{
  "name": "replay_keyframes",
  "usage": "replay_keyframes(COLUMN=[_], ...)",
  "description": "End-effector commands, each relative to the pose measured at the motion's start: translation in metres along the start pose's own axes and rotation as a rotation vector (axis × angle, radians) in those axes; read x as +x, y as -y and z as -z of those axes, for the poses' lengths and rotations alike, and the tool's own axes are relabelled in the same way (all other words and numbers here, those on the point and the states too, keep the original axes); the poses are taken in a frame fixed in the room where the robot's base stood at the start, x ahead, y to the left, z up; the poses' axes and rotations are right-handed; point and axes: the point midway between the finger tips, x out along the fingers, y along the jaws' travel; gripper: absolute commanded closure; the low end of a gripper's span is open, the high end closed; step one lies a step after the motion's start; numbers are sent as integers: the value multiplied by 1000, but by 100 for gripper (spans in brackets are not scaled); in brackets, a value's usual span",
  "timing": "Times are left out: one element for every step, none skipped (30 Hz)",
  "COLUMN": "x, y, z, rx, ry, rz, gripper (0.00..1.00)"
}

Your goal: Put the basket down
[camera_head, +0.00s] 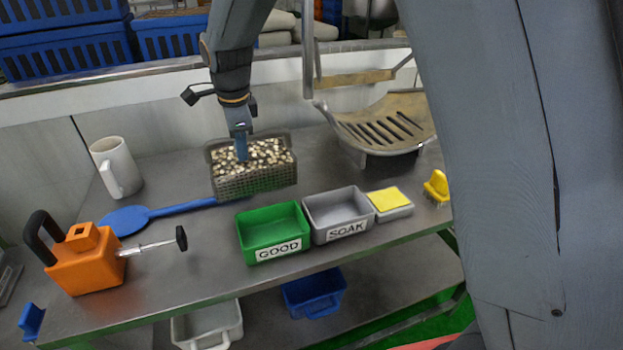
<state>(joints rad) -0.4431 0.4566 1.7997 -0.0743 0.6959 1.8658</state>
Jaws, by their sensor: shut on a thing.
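The basket (258,181) is a grey mesh box filled with small pale and brown pieces. It is at the middle of the metal bench (190,258), behind the green tray. My gripper (241,150) comes down from above and is shut on the basket, at its back or middle. The fingertips are partly hidden among the contents. The basket looks about level. I cannot tell whether its underside touches the bench or hangs just above it.
A blue paddle (126,219) lies left of the basket, its handle reaching toward it. A green GOOD tray (272,228) and grey SOAK tray (338,210) stand in front. A white jug (117,167), orange tool (85,262) and slotted chute (385,125) surround the area.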

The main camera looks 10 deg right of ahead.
Motion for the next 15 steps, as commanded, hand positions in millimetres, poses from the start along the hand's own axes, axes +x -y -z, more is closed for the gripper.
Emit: replay_keyframes(x=[3, 5, 8, 11, 14, 18, 22, 26, 30, 32, 36, 40, 42, 44, 47], y=[-1, -2, -3, -3, -4, -5, -6, -7, -7, -8, -8, -9, -10, -10, -10], z=[9, 14, 22, 29, 35, 44, 50, 56, 65, 71, 77, 84, 88, 93, 98], rx=[5, 4, 5, 6, 5, 6, 5, 6, 6, 6, 6, 5, 4, 4, 4], ry=[-1, -2, -2, -2, -2, -2, -2, -2, -1, -1, -1, -1, -1, -1, -1], rz=[-1, -3, -4, -3, -3, -3, -3, -4, -3, -3, -2, -2, -2, -1, -1], gripper=[100, 100, 100, 100, 100, 100, 100, 100, 100, 100, 100, 100, 100, 100, 100])
